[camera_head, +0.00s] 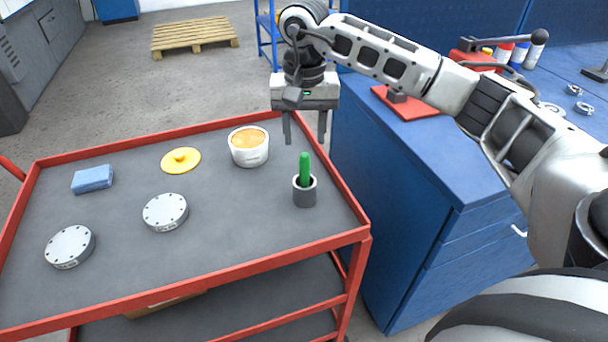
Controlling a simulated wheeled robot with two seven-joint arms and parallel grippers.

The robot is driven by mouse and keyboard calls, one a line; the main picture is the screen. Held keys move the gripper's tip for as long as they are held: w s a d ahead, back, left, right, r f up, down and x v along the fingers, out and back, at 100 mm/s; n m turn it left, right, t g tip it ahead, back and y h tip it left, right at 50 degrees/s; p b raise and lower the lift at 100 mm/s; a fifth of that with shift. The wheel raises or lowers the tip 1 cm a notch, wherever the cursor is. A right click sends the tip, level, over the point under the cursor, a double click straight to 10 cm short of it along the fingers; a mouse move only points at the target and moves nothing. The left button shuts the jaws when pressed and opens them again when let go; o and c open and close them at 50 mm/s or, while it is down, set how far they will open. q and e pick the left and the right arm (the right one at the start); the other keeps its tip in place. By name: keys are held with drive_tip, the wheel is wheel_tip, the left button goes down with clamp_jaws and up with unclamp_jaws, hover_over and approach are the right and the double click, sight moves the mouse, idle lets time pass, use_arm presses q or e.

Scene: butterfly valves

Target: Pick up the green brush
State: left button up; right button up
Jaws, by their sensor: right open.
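The green brush (305,168) stands upright in a small dark grey cup (305,194) near the right edge of the red-rimmed cart. Only its green handle shows; its lower part is hidden inside the cup. My right gripper (305,138) points down with its two fingers apart and nothing between them. In the picture it is just above the top of the brush handle; it appears apart from it, though I cannot tell the exact depth gap. My left gripper is not in view.
The cart (210,277) also holds a white tub of orange paste (249,148), a yellow lid (181,160), a blue sponge (93,179) and two grey discs (165,212) (70,247). A blue cabinet (400,220) stands close on the right. The cart's front middle is clear.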

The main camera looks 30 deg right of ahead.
sight(305, 169)
wheel_tip(305, 169, down, 10)
drive_tip(key=shift+r+p, duration=0.1)
drive_tip(key=shift+p, duration=0.8)
clamp_jaws()
